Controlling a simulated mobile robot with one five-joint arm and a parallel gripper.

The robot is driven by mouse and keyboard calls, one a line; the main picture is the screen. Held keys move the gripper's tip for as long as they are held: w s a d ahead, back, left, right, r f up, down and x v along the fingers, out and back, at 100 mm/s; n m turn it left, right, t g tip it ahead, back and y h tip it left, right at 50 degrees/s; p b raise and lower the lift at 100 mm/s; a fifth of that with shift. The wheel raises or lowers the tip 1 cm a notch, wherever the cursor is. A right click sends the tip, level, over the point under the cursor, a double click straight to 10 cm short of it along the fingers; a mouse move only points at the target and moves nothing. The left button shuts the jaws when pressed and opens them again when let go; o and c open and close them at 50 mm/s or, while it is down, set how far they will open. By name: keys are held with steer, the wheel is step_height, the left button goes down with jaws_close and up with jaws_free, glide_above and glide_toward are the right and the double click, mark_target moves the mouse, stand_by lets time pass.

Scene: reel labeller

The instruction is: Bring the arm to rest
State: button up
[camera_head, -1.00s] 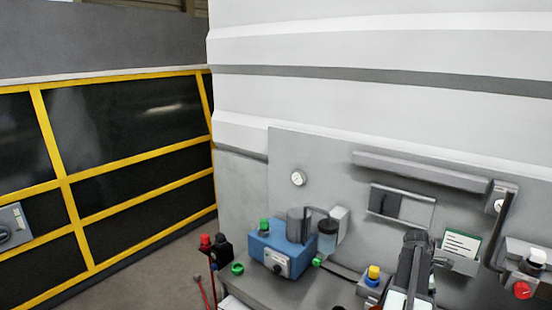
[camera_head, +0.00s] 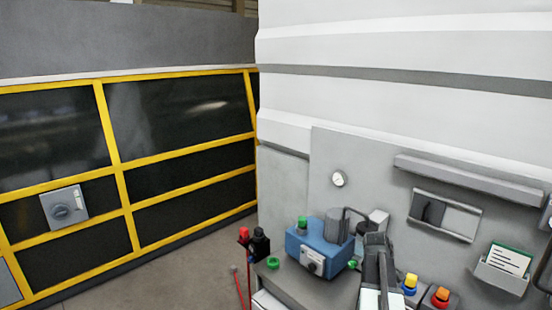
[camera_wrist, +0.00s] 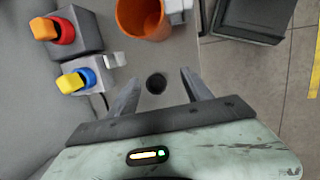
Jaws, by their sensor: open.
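My arm shows at the lower right of the head view, in front of the blue machine's right side and the grey panel. My gripper (camera_wrist: 160,92) is seen in the wrist view with its two fingers apart and nothing between them. Below the gap lies a grey surface (camera_wrist: 185,75) with a round dark hole or spot (camera_wrist: 156,83). The fingers appear apart from the things around them. The fingertips are hard to make out in the head view.
A blue machine (camera_head: 318,250) stands on the grey bench. Button boxes with a yellow-blue knob (camera_wrist: 75,81) and an orange-red knob (camera_wrist: 52,30) lie left of my gripper. An orange cup (camera_wrist: 143,18) and a dark bin (camera_wrist: 248,18) are ahead. Open floor (camera_head: 190,270) lies left.

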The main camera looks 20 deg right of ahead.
steer(key=w+a+m+t+y, duration=0.1)
steer(key=w+a, duration=0.3)
steer(key=a, duration=0.7)
steer(key=w+a+m, duration=0.1)
steer(key=w+a, duration=0.3)
steer(key=a, duration=0.7)
steer(key=a+m+y, duration=0.1)
steer(key=a+m, duration=0.1)
steer(key=a, duration=1.9)
steer(key=f+b, duration=0.2)
steer(key=a+f+b, duration=0.1)
steer(key=f+b, duration=0.2)
steer(key=shift+a+f, duration=0.15)
steer(key=shift+f, duration=0.2)
